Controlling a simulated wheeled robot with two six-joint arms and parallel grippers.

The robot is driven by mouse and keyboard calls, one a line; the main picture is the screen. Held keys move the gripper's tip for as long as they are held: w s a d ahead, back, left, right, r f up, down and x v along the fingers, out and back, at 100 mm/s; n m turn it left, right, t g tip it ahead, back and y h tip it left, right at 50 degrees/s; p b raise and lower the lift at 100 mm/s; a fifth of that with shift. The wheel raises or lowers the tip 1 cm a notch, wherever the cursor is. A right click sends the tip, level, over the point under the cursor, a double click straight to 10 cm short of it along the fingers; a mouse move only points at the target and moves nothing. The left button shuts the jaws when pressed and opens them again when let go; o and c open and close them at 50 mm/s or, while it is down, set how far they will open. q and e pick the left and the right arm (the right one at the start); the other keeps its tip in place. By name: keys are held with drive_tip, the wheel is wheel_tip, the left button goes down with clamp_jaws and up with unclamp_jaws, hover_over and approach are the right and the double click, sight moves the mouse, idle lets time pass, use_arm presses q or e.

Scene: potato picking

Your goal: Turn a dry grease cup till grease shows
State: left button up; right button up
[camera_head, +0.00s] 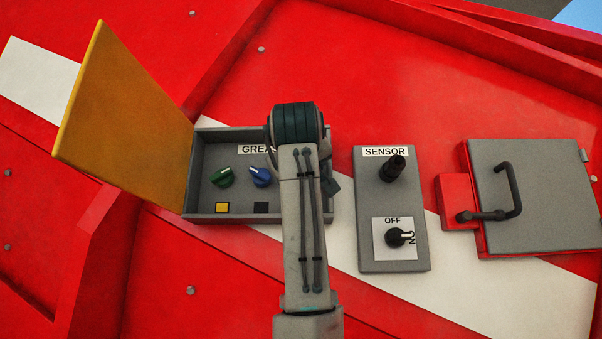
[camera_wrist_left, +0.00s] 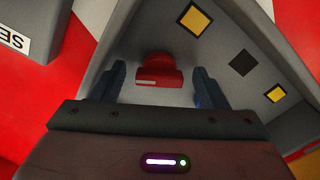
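The grey grease box (camera_head: 262,217) stands open in the head view, under a "GREASE" label partly covered by my left arm. A green cup (camera_head: 222,177) and a blue cup (camera_head: 260,176) show there. A yellow square (camera_head: 222,208) lies below the green cup and a black square (camera_head: 261,208) below the blue one. A red cup (camera_wrist_left: 158,78) shows in the left wrist view, with a yellow square (camera_wrist_left: 195,19) by it; my arm hides it from the head. My left gripper (camera_wrist_left: 160,88) is open, its blue fingers on either side of the red cup, with gaps visible. My right gripper is out of view.
The yellow lid (camera_head: 130,115) stands open at the box's left. To the right are the sensor panel (camera_head: 372,262) with a black lever (camera_head: 393,168) and a dial (camera_head: 396,238) by "OFF", then a grey hatch (camera_head: 550,195) with a dark handle (camera_head: 512,185).

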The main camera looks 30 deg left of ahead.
use_arm(q)
drive_tip(key=b+v, duration=0.4)
drive_tip(key=v, duration=0.7)
idle(0.3)
drive_tip(key=shift+w, duration=0.1)
